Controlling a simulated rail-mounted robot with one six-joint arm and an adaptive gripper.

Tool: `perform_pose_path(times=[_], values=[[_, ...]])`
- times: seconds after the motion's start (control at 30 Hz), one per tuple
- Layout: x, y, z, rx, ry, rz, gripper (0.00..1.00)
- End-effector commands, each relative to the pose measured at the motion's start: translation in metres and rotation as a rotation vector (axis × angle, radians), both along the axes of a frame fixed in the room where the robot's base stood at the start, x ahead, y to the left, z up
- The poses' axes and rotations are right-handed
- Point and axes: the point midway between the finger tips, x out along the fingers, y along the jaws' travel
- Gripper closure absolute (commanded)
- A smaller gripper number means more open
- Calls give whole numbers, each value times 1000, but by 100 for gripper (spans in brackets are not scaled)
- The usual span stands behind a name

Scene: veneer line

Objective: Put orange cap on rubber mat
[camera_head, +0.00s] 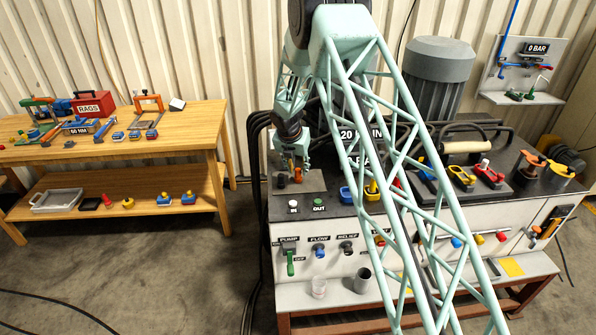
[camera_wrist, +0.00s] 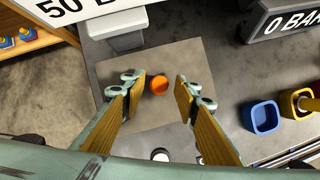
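The orange cap (camera_wrist: 159,84) is a small round piece standing on a grey square plate (camera_wrist: 188,60) on the bench. It also shows in the head view (camera_head: 298,175), just below my gripper (camera_head: 292,163). In the wrist view my gripper (camera_wrist: 158,78) is open, with the cap between and beyond its two fingertips, and a gap on both sides. I cannot tell whether the fingertips are level with the cap. A flat black square (camera_head: 88,204) on the left table's lower shelf looks like a rubber mat, but I cannot be sure.
A grey tray (camera_head: 57,200) and several small coloured pieces share the left lower shelf. Tools and a red RAGS box (camera_head: 93,103) crowd the tabletop above.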

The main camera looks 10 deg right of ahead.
Motion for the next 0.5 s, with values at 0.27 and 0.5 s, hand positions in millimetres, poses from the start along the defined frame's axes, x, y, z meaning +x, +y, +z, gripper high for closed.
perform_pose_path(times=[0.27,0.5], values=[[-9,5,27,0,-2,0,72],[-18,10,51,0,-1,1,72]])
